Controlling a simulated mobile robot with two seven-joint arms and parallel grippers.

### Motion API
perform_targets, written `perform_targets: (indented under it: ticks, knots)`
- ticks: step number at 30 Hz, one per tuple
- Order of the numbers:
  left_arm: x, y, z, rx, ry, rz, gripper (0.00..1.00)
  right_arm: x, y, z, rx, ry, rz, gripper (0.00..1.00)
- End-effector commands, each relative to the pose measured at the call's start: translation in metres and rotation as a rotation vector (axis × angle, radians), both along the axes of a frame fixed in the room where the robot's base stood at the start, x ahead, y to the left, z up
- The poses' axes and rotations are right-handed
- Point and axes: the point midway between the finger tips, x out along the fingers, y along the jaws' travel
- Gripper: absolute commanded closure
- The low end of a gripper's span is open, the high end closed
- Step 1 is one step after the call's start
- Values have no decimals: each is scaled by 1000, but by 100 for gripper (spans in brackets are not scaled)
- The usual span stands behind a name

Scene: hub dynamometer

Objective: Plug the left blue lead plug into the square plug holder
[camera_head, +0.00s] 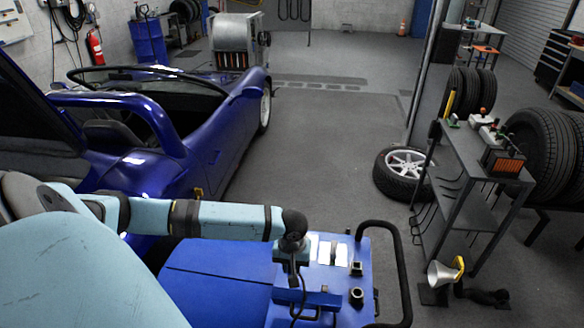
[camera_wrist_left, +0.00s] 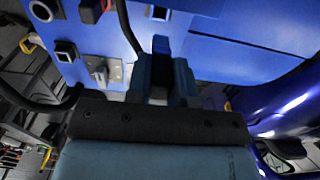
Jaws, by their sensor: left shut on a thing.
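My left gripper (camera_wrist_left: 162,68) is shut on the left blue lead plug (camera_wrist_left: 161,45), a small dark blue block that shows between the fingertips in the left wrist view. In the head view the left arm reaches from the left over the blue cabinet (camera_head: 215,280), with the hand pointing down. The square plug holder (camera_wrist_left: 66,51), a dark square frame with a pale opening, is on the blue panel, to the left of and apart from the plug. It also shows in the head view (camera_head: 356,268), right of the hand. The plug's tip is hard to make out. My right gripper is not in view.
A round dark holder (camera_wrist_left: 42,10) sits near the square one. A silver latch plate (camera_wrist_left: 98,69) and a dark cable (camera_wrist_left: 128,28) are on the panel. A black tube handle (camera_head: 401,270) borders the cabinet's right side. A blue car (camera_head: 190,150) stands behind the arm.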

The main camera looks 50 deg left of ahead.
Motion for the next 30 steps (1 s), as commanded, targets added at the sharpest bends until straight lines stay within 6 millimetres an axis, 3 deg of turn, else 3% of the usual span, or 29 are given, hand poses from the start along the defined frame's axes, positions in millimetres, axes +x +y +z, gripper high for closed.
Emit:
perform_targets:
  ticks: [13, 30]
  knots:
    - [0, 0, 37, 0, -1, -1, 100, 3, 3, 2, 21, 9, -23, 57]
    - [44, -16, 35, -1, -1, 0, 100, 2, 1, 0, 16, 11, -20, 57]
